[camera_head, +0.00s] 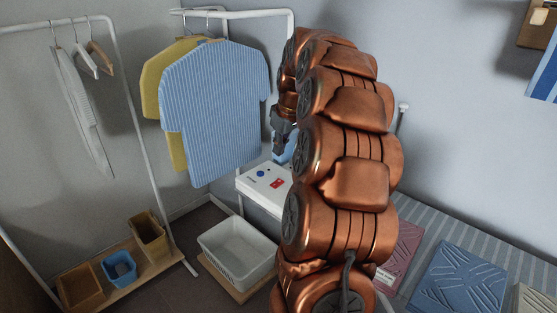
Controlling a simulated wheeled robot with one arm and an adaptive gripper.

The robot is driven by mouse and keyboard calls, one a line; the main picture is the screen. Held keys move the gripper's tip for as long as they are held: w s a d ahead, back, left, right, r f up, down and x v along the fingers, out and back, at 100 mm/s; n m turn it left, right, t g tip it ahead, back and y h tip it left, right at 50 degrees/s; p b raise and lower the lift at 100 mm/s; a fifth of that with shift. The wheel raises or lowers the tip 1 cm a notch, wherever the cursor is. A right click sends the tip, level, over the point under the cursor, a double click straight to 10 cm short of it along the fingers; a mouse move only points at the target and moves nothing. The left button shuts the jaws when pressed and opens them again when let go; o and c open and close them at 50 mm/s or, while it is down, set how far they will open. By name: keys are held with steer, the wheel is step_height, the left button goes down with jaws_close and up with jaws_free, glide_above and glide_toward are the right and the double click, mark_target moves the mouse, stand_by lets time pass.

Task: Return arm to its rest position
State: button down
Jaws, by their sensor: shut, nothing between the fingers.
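My copper-coloured arm (345,190) stands tall in the middle right of the head view, its links stacked upward and curling over at the top. My dark grey gripper (280,148) hangs down on the left side of the arm, small and partly hidden by the links. It is shut and holds nothing. In the picture it lies just right of the hanging blue striped shirt (215,115) and above a white surface (262,183) with a blue dot and a red mark. I cannot tell the exact gap to either.
Clothes rails (140,120) stand at left and behind. Small bins (120,268) sit on a low wooden shelf. Flat blue (460,283) and pink (403,250) packs lie on a striped surface at right.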

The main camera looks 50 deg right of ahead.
steer(key=shift+s+a+r, duration=0.1)
steer(key=shift+s+r, duration=0.05)
steer(key=shift+r, duration=0.3)
stand_by(0.3)
steer(key=s+a+f+n+g+y+p, duration=0.1)
steer(key=s+a, duration=0.2)
steer(key=a, duration=0.9)
steer(key=s+a+f+g, duration=0.1)
steer(key=s+a, duration=0.2)
steer(key=a, duration=0.9)
steer(key=s+a+f+g, duration=0.1)
steer(key=s+a+f, duration=0.1)
steer(key=s+a, duration=0.2)
steer(key=s+a+f+g+p, duration=0.1)
steer(key=s+a, duration=0.3)
steer(key=s, duration=0.6)
steer(key=s+a+f+m+g, duration=0.1)
steer(key=s+a+f, duration=0.2)
steer(key=s, duration=0.4)
steer(key=shift+a+f+h, duration=0.3)
steer(key=shift+a, duration=0.35)
